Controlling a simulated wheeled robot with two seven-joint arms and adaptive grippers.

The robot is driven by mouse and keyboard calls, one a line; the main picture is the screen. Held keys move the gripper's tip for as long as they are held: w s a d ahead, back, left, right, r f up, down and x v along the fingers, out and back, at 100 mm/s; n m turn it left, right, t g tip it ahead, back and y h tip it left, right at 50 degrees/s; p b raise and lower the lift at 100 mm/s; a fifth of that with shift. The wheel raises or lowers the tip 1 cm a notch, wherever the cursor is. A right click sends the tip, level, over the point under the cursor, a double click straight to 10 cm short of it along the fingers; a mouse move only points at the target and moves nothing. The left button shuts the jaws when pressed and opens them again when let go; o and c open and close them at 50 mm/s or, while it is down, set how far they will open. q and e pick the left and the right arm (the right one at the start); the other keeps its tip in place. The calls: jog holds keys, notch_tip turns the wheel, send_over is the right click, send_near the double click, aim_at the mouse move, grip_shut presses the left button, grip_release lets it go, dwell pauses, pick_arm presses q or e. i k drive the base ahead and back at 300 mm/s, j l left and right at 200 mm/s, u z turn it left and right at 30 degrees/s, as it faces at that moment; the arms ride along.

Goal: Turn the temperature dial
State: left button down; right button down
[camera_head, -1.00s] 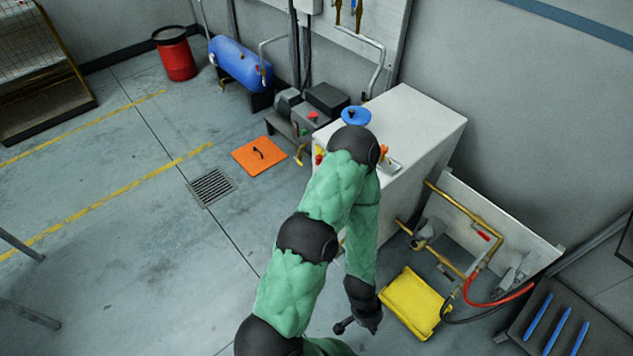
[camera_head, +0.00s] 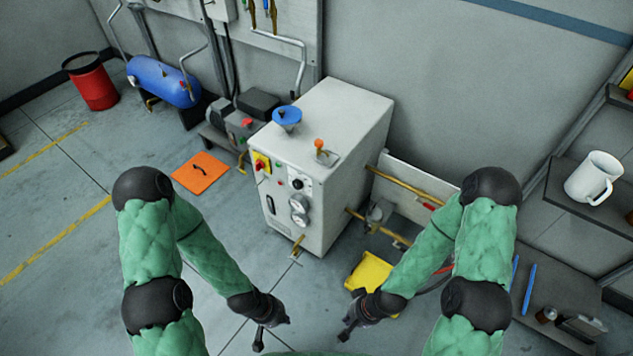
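A white cabinet (camera_head: 337,140) stands against the back wall with its control face turned toward me. A small black knob (camera_head: 298,184) on a pale plate sits on the upper right of that face; it looks like the temperature dial, but its markings are too small to read. Round gauges (camera_head: 299,204) sit just below it. My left gripper (camera_head: 272,334) hangs low in front of the cabinet, apart from it, fingers spread and empty. My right gripper (camera_head: 347,317) is also low, right of the left one, fingers apart and empty. Neither touches the cabinet.
The face also carries a yellow-and-red switch (camera_head: 261,163). A blue funnel-like part (camera_head: 287,116) and an orange-topped lever (camera_head: 320,148) are on top. Brass pipes (camera_head: 405,187) and a yellow object (camera_head: 368,272) lie to the right. A shelf with a white mug (camera_head: 592,178) stands far right.

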aim_at(297, 184)
jog(key=j+z, duration=0.3)
jog(key=j, duration=0.45)
jog(key=j+z, duration=0.25)
jog(key=j, duration=0.5)
